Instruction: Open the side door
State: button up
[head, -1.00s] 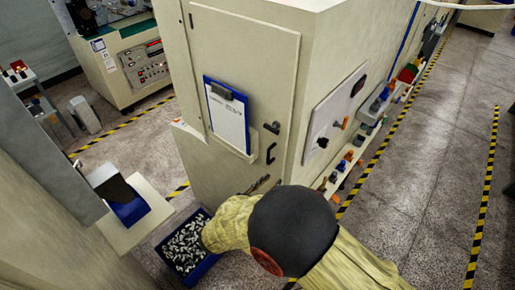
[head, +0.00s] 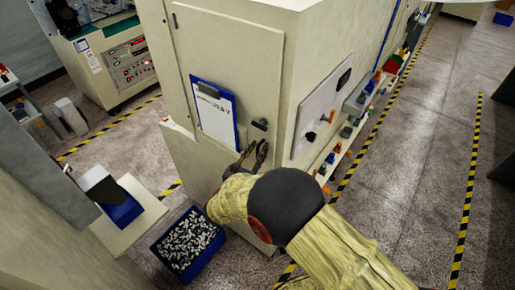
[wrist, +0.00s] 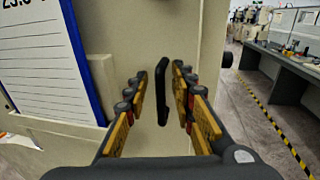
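The side door (head: 235,55) is a beige panel on the tall machine cabinet, and it looks shut. A dark latch (head: 260,124) sits on it near its right edge. A black upright bar handle (wrist: 163,90) shows in the wrist view on the beige panel. My gripper (head: 252,152) is in front of the door just below the latch. In the wrist view, my gripper (wrist: 160,84) is open, with the handle in the gap between its two fingers. I see gaps on both sides of the handle.
A clipboard (head: 215,114) with a blue edge hangs left of the handle, close to the left finger. A blue bin (head: 187,244) of small pale parts stands on the floor below. Control boxes and shelves (head: 333,150) line the cabinet's right side. Floor with striped tape is clear at right.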

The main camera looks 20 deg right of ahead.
jog(key=shift+c, duration=1.3)
jog(key=c, duration=0.4)
jog(key=shift+r, duration=0.1)
